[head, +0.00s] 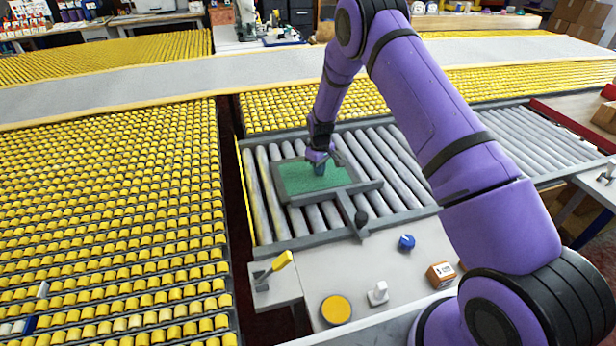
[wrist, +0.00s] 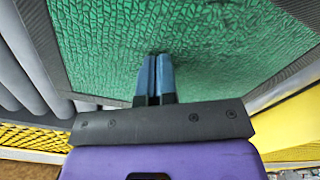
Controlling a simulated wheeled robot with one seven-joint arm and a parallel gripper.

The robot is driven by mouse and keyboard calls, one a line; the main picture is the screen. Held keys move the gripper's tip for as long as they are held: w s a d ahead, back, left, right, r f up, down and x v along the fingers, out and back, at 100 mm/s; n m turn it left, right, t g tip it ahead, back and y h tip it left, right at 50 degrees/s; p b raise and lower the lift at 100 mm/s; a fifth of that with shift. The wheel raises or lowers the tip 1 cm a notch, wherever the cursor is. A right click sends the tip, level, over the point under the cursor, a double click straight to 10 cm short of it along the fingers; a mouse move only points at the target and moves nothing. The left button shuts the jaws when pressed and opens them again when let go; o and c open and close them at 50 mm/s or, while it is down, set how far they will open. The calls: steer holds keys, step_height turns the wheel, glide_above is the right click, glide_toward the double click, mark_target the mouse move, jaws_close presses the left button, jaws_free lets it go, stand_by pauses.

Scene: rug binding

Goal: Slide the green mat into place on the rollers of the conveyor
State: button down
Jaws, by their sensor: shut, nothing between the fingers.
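The green mat (head: 300,180) lies inside a dark grey frame on the conveyor's grey rollers (head: 325,215). In the wrist view the mat (wrist: 230,45) fills most of the picture, with a dark border at its sides. My gripper (head: 320,170) is over the right part of the mat in the head view. Its blue fingers (wrist: 157,62) are shut together with nothing between them, and their tips appear to touch the mat's surface. The exact contact is hard to tell.
Beds of yellow rollers (head: 110,210) lie to the left and behind. A grey table (head: 395,265) in front holds a blue knob (head: 406,242), a small orange-brown box (head: 440,274), a white item (head: 378,293) and a yellow disc (head: 336,309). A yellow-handled lever (head: 282,261) stands at the table's left.

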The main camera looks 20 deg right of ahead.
mark_target(352, 169)
steer(key=shift+d, duration=0.15)
steer(key=shift+s+d+f, duration=0.1)
steer(key=shift+s+d, duration=0.05)
steer(key=shift+d, duration=0.8)
steer(key=shift+s+d+f, duration=0.1)
steer(key=shift+d, duration=0.8)
steer(key=shift+d, duration=0.1)
steer(key=shift+s+d, duration=0.1)
steer(key=shift+d, duration=0.6)
steer(key=shift+s+d+r, duration=0.1)
steer(key=shift+s+d, duration=0.05)
steer(key=shift+d, duration=1.1)
steer(key=shift+s+d+r, duration=0.1)
steer(key=shift+d, duration=0.85)
steer(key=shift+s+d+r, duration=0.1)
steer(key=shift+d, duration=0.85)
steer(key=shift+d, duration=0.1)
